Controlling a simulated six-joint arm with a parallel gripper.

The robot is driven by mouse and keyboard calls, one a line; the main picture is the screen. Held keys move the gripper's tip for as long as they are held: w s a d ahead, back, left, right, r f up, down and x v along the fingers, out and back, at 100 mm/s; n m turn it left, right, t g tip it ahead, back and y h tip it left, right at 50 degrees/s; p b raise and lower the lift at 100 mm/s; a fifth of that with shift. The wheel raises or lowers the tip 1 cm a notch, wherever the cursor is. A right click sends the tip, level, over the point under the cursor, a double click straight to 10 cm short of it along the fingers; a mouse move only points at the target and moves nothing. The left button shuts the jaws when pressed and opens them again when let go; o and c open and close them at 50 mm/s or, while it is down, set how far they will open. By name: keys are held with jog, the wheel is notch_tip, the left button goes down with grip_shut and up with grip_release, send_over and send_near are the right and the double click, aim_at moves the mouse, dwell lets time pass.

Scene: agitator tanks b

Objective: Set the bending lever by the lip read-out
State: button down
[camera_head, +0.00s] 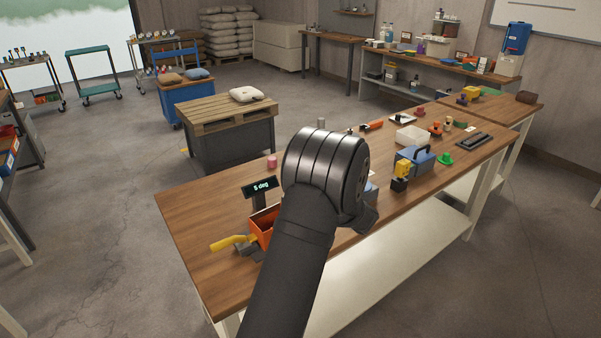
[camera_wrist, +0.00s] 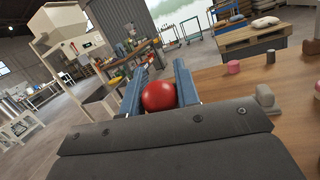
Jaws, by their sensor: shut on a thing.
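In the wrist view my gripper (camera_wrist: 160,82) has its two blue fingers closed on a glossy red ball (camera_wrist: 158,96), one finger on each side. Whatever lies below the ball is hidden by the dark gripper body. In the head view my arm and wrist hide the fingers and the ball. A dark read-out (camera_head: 261,187) stands on the bench and reads "5 deg". In front of it is an orange box-like part (camera_head: 263,226), partly behind my arm. A yellow handle (camera_head: 228,243) sticks out to its left. I cannot tell how the ball joins these parts.
The wooden bench (camera_head: 190,225) is bare at its left end. A pink cylinder (camera_head: 272,162) stands near the back edge. To the right are a blue box (camera_head: 414,160), a white tray (camera_head: 412,136) and a green hat-shaped piece (camera_head: 445,159). A pallet table (camera_head: 222,112) stands behind.

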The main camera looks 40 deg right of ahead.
jog(key=c, duration=1.1)
grip_release()
jog(key=v, duration=1.7)
jog(key=shift+s, duration=0.2)
jog(key=shift+w, duration=0.15)
jog(key=x, duration=1.7)
jog(key=shift+w, duration=0.1)
